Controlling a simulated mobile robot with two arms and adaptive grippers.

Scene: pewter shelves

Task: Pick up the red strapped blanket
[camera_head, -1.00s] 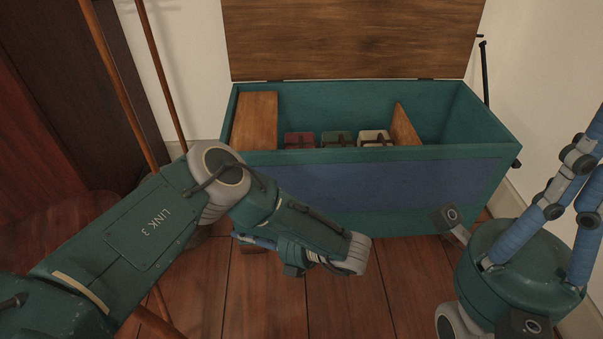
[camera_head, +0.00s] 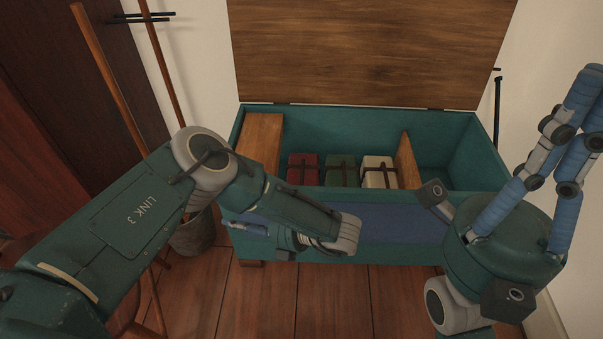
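The red strapped blanket (camera_head: 302,178) is a folded block with dark straps inside the open teal chest, leftmost of a row of three bundles. My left gripper (camera_head: 247,229) is mostly hidden behind my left forearm; a blue finger part shows in front of the chest's front wall, below and left of the blanket, apart from it. Whether it is open cannot be told. My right gripper (camera_head: 585,105) is at the far right, with blue padded fingers pointing up, away from the blankets. Its fingers overlap in this view, so its opening is unclear.
The teal chest (camera_head: 405,229) has its wooden lid (camera_head: 365,50) raised. A green bundle (camera_head: 341,177) and a cream bundle (camera_head: 376,180) sit beside the red one. A wooden board (camera_head: 260,140) and a divider (camera_head: 408,160) flank them. Poles (camera_head: 112,90) lean at left.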

